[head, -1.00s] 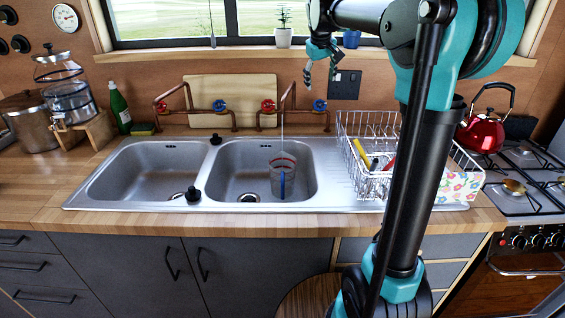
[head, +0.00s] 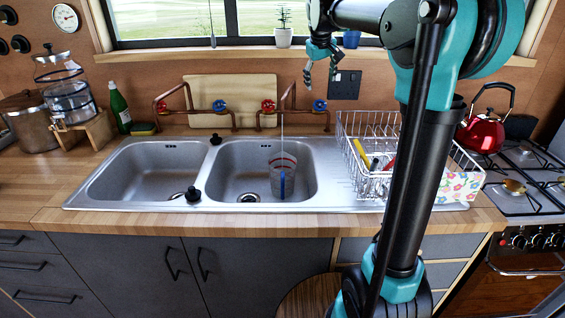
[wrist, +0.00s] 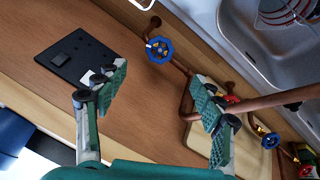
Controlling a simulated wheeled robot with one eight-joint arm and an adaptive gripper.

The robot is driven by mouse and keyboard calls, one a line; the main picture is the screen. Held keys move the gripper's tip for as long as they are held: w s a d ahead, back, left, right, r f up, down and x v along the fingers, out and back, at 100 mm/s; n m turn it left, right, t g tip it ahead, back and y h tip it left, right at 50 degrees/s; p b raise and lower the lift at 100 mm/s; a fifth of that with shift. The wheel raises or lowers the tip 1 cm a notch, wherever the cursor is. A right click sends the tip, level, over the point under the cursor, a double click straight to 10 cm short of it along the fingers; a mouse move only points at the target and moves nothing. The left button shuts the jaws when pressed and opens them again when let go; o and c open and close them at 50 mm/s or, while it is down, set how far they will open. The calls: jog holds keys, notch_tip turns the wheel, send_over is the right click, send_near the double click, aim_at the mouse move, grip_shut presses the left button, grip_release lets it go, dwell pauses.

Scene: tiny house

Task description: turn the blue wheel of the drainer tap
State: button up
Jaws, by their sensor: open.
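The drainer tap is the right-hand copper tap (head: 291,109), with a red wheel (head: 268,106) on its left and a blue wheel (head: 320,106) on its right. In the wrist view the blue wheel (wrist: 159,49) lies ahead between my spread fingers, apart from them. The red wheel (wrist: 231,99) is partly hidden by my right finger. My gripper (head: 321,72) is open and empty, above the blue wheel and pointing down in the head view; its two fingers (wrist: 161,80) show in the wrist view.
A thin stream falls from the tap towards a clear cup (head: 283,178) in the right basin. A dish rack (head: 350,135) stands right of the wheel. Another tap (head: 194,109) is on the left. A black socket plate (head: 346,84) and wooden board (head: 232,92) are near the wall.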

jog(key=shift+r, duration=0.1)
jog(key=m, duration=0.3)
send_near(320, 105)
jog(key=shift+y, duration=0.4)
jog(key=x, duration=0.9)
jog(key=shift+d, duration=0.35)
jog(key=shift+r, duration=0.1)
